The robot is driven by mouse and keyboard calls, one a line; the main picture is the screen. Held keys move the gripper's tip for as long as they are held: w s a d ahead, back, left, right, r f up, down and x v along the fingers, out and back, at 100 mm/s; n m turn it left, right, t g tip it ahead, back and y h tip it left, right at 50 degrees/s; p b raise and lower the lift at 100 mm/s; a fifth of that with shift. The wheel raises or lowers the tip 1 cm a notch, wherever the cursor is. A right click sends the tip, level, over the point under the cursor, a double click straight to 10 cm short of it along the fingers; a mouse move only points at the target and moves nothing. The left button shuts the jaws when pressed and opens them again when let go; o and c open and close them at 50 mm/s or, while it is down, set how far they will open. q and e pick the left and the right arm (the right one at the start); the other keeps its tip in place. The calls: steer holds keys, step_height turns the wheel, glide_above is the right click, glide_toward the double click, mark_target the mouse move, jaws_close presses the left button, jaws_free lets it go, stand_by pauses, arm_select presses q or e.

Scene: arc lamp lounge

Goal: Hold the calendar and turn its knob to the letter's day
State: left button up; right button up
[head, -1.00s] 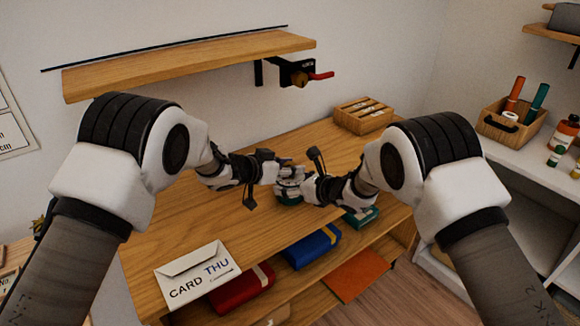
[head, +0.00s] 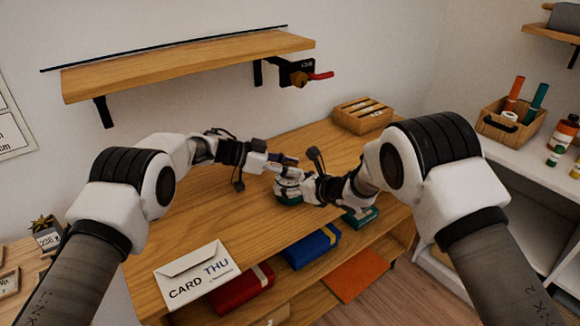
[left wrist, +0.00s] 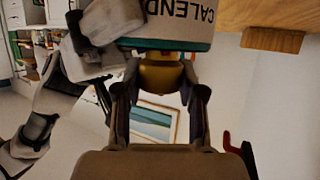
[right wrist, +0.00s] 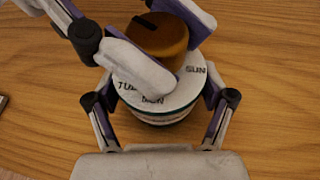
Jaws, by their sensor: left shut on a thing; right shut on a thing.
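The calendar (head: 289,199) is a small round body with a green base and a white day dial, standing on the wooden table. My right gripper (head: 298,188) is shut around its body. Its brass knob (right wrist: 158,35) sits on top with a black mark towards the upper left in the right wrist view. My left gripper (head: 284,164) is shut on the knob, which also shows between its fingers in the left wrist view (left wrist: 160,77). TUE, MON and SUN are readable on the dial; other days are hidden. The letter (head: 197,277), a white envelope, reads CARD THU.
A slatted wooden box (head: 363,116) stands at the table's back right. A wall shelf (head: 190,62) with a red-handled bracket device (head: 300,76) hangs above. Red and blue boxes (head: 313,246) lie on the lower shelf.

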arm_select(q)
steer(key=shift+s+m+g, duration=0.1)
steer(key=shift+m+g, duration=0.2)
steer(key=shift+g, duration=0.1)
steer(key=o, duration=1.2)
steer(key=shift+c, duration=0.2)
steer(key=v, duration=1.2)
